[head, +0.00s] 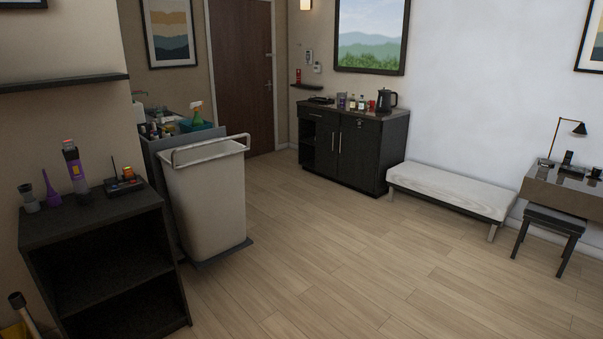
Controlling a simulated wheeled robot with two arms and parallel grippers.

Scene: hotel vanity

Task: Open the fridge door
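No appliance that I can clearly identify as a fridge is in view. A dark low cabinet (362,150) stands against the back wall across the room. Its front has closed door panels with vertical pale handles, a drawer at the upper left and an open shelf section at the left end. I cannot tell whether a fridge is behind one of these doors. Neither of my grippers shows in the head view.
A kettle (386,101) and bottles stand on the cabinet. A housekeeping cart (205,190) and dark shelf unit (95,215) stand at left. A bench (450,190), stool (548,220) and desk (565,188) line the right wall. The wooden floor (330,240) between is clear.

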